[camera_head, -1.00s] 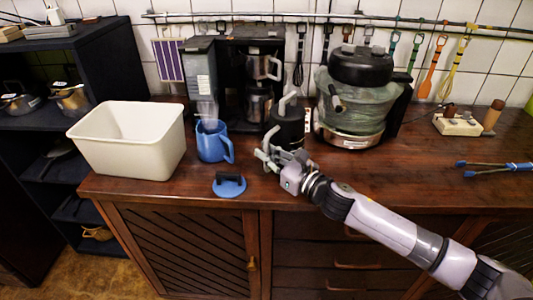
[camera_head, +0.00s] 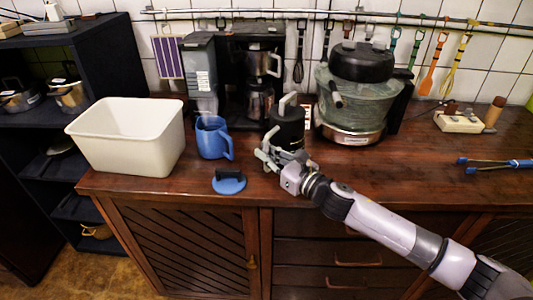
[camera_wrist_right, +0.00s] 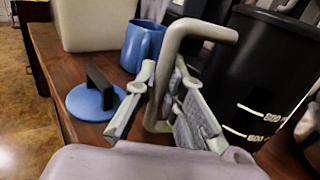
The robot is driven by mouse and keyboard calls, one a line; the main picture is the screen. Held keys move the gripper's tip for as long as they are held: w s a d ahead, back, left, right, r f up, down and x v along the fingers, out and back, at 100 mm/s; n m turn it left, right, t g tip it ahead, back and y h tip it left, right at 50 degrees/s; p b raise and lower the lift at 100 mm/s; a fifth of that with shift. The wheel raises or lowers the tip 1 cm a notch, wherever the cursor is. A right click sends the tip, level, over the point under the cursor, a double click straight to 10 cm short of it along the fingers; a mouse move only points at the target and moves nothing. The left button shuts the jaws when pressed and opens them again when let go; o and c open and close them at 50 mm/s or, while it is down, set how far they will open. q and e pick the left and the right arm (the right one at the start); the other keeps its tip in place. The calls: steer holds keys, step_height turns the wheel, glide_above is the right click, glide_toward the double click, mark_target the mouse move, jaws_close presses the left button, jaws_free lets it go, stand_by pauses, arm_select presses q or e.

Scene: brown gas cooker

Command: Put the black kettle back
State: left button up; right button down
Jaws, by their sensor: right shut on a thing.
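The black kettle (camera_head: 288,126), a dark upright cylinder with a grey bent handle, stands on the wooden counter in front of the coffee machine. In the right wrist view its dark body (camera_wrist_right: 262,75) with white level marks fills the right side, and its grey handle (camera_wrist_right: 166,70) rises between my fingers. My right gripper (camera_head: 272,155) is shut on this handle, at the kettle's near side. It also shows in the right wrist view (camera_wrist_right: 158,108). The kettle's base is partly hidden by the gripper, so I cannot tell whether it touches the counter. My left gripper is not in view.
A blue jug (camera_head: 213,138) and a blue lid with a black grip (camera_head: 229,183) are left of the kettle. A white bin (camera_head: 125,150) is further left. The coffee machine (camera_head: 250,70) is behind, a large green-grey pot (camera_head: 350,100) close right.

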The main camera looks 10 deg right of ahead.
stand_by(0.3)
steer(key=c, duration=1.7)
jaws_free()
steer(key=shift+o, duration=0.6)
steer(key=shift+f, duration=0.1)
steer(key=shift+f, duration=0.1)
steer(key=shift+v, duration=1.45)
steer(key=shift+b+v, duration=0.75)
steer(key=shift+v, duration=1.8)
